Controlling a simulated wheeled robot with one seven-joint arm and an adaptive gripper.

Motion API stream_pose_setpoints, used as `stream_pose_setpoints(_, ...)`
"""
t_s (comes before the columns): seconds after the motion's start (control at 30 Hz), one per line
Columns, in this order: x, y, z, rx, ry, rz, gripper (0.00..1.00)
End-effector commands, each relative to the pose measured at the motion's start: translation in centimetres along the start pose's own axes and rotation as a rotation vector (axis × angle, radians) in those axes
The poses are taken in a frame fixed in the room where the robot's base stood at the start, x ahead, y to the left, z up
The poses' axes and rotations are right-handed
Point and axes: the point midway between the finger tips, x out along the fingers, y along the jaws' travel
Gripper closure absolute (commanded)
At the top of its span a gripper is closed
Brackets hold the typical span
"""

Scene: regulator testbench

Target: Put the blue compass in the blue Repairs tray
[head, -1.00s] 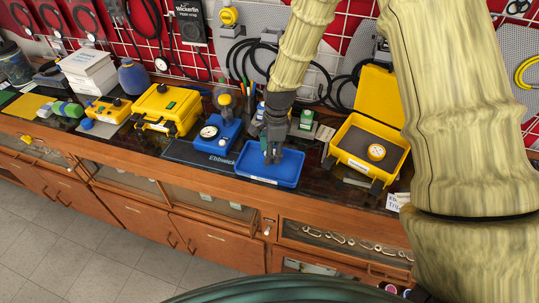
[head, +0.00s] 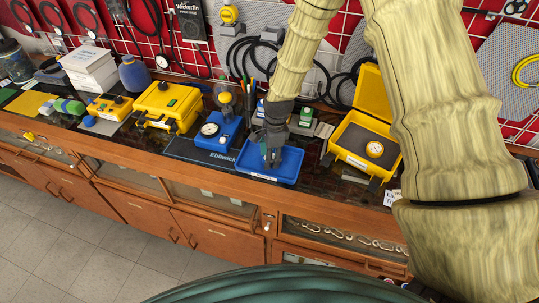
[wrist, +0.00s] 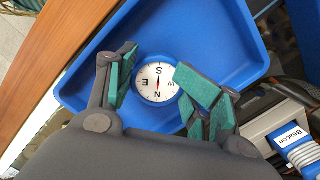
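The blue tray (head: 288,171) lies on the dark bench top; its label is too small to read. The compass (wrist: 157,82), with a white dial and a blue rim, lies face up on the tray floor in the wrist view. In the head view my gripper (head: 272,156) points down into the tray and hides the compass.
An open yellow case (head: 367,142) with a round gauge stands right of the tray. A blue device with a dial (head: 217,133) and a dark mat (head: 200,149) are to its left. A grey-and-blue Beacon item (wrist: 293,142) is beside the tray in the wrist view.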

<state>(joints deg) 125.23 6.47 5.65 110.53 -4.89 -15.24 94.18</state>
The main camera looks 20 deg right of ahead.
Motion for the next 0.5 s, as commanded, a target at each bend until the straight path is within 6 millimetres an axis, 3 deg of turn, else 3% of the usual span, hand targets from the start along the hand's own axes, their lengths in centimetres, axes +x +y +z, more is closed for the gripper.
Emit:
stream_pose_setpoints(0.03, -0.02, -0.01, 0.00, 0.000, 0.000, 0.000, 0.40)
stream_pose_setpoints(0.13, -0.02, 0.00, 0.00, 0.000, 0.000, 0.000, 0.21)
stream_pose_setpoints(0.5, -0.21, 0.00, 0.02, -0.001, 0.000, 0.000, 0.20)
